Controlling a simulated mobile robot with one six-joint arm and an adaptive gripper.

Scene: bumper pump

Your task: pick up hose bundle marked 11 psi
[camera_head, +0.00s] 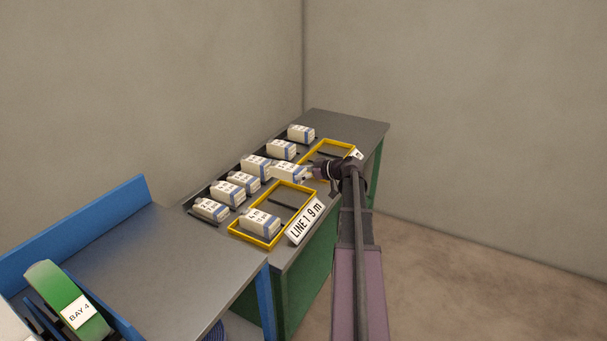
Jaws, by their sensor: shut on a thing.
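My gripper (310,173) reaches in from the right over the far table. It is shut on a white, blue-banded bundle (288,172), which is at the far end of the near yellow-rimmed tray (304,189). I cannot tell whether the bundle touches anything below, and its label is too small to read. Several similar white bundles stand in a slanting row along the table's left side, among them the farthest one (301,133) and the nearest one (210,209). Their markings are not legible either. Another bundle (260,223) sits in the near part of the near tray.
A second yellow-rimmed tray (326,144) lies farther back, partly hidden by my arm. A sign reading "LINE 1 9 m" (305,222) stands at the near tray's edge. A blue-edged bench (165,265) at front left has a green thing (62,295) marked "BAY 4".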

